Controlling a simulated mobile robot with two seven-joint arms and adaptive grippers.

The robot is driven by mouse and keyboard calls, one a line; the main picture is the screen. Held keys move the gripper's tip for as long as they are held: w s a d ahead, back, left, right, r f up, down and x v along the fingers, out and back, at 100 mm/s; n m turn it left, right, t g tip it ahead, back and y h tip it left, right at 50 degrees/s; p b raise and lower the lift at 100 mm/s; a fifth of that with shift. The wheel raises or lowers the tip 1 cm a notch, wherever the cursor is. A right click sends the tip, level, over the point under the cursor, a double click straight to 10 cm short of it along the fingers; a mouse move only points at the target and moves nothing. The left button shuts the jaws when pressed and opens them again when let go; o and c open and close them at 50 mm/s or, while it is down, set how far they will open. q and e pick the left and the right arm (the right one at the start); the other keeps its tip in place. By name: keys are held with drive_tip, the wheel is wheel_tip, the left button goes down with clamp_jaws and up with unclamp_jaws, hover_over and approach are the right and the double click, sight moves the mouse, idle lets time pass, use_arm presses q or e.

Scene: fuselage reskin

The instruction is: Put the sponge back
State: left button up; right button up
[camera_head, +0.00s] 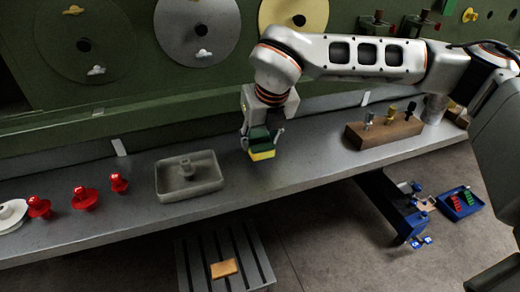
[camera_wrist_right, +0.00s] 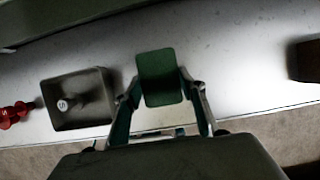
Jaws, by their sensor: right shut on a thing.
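The sponge (camera_head: 262,154) is green on top and yellow below. My right gripper (camera_head: 263,133) is shut on it over the grey shelf (camera_head: 310,160); I cannot tell whether the sponge touches the shelf. In the right wrist view the green face of the sponge (camera_wrist_right: 159,77) shows between the two fingers (camera_wrist_right: 160,92). A grey shallow tray (camera_head: 190,192) stands on the shelf to the left of the sponge, with a small grey knobbed piece (camera_head: 186,167) in it. The tray also shows in the wrist view (camera_wrist_right: 84,123). My left gripper is not in view.
Red knobbed pieces (camera_head: 85,198) stand left of the tray. A wooden block with several fittings (camera_head: 385,131) stands to the right. A green panel with round discs (camera_head: 197,30) rises behind. Below are a slatted stand (camera_head: 258,262) with an orange block (camera_head: 224,268) and a blue tray (camera_head: 460,205).

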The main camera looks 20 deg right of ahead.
sight(262, 144)
wheel_tip(262, 144, down, 4)
drive_tip(key=shift+r, duration=0.1)
drive_tip(key=o, duration=1)
drive_tip(key=v, duration=1.2)
